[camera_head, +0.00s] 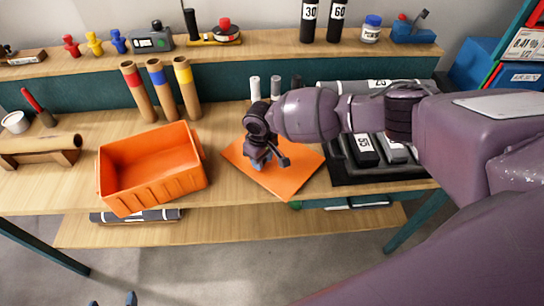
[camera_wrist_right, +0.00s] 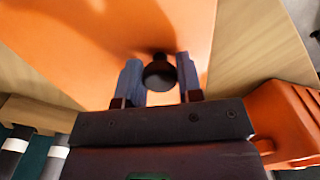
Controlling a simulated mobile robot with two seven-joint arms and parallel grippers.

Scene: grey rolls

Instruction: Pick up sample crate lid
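The sample crate lid (camera_head: 292,180) is a flat orange panel at the middle of the bench, right of the orange crate (camera_head: 152,202). In the right wrist view, the lid (camera_wrist_right: 80,22) fills much of the upper picture, with a round black knob (camera_wrist_right: 160,74) standing on it. My right gripper (camera_head: 259,161) is over the lid; its fingers (camera_wrist_right: 159,72) are on both sides of the knob and seem to touch it. My left gripper (camera_head: 112,300) shows only its two fingertips, apart and empty, at the bottom edge of the head view.
Cardboard tubes (camera_head: 160,92) stand behind the crate. A black tray (camera_head: 346,174) with labelled dark pieces lies right of the lid, partly behind my right arm. A wooden roll holder (camera_head: 40,152) is at the left. A raised shelf (camera_head: 270,58) runs along the back.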

